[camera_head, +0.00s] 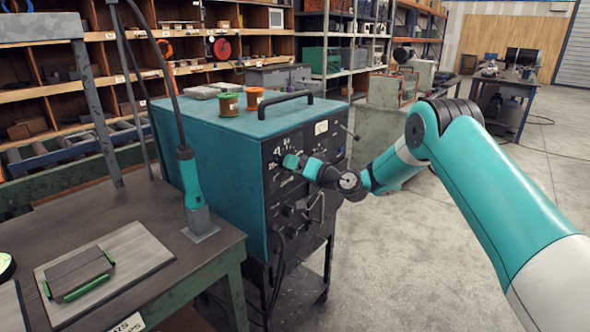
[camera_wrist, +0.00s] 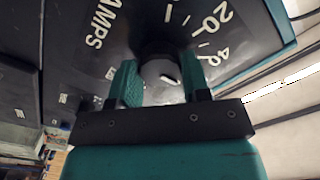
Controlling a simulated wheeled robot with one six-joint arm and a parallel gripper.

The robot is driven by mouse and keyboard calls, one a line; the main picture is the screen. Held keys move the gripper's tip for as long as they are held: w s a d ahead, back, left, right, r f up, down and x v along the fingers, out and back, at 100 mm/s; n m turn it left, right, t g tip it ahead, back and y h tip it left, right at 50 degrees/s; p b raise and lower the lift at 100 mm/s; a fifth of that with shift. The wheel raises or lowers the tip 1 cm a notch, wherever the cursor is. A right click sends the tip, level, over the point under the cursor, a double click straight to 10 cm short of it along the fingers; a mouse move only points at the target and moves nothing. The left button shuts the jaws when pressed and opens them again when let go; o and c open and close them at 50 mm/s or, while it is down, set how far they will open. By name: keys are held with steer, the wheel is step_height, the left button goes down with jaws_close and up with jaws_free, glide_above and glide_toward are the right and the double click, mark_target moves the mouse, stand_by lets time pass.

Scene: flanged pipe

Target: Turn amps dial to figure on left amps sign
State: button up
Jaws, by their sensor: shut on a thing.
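The amps dial (camera_wrist: 160,72) is a round knob on the dark front panel (camera_wrist: 75,60) of a teal welding machine (camera_head: 205,165). In the wrist view, the panel carries the word AMPS and a white scale with the figures 20 and 40. A short white mark shows on the knob's face; I cannot tell which figure it points to. My gripper (camera_wrist: 160,82) is shut on the knob, one teal finger on each side. In the head view, my gripper (camera_head: 291,161) reaches the panel's upper left and hides the dial. I can read no amps sign with a figure.
Below my gripper, the panel has smaller knobs and a handle (camera_head: 314,206). A cart stands under the machine. At left is a workbench (camera_head: 120,215) with a metal plate and a teal torch (camera_head: 190,180). Spools (camera_head: 254,98) sit on the machine.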

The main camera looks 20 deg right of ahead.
steer(key=shift+m, duration=0.4)
steer(key=o, duration=0.9)
steer(key=shift+d, duration=0.1)
steer(key=shift+o, duration=0.2)
steer(key=b+v, duration=0.5)
steer(key=v, duration=1.2)
steer(key=shift+s, duration=0.2)
steer(key=shift+r, duration=0.1)
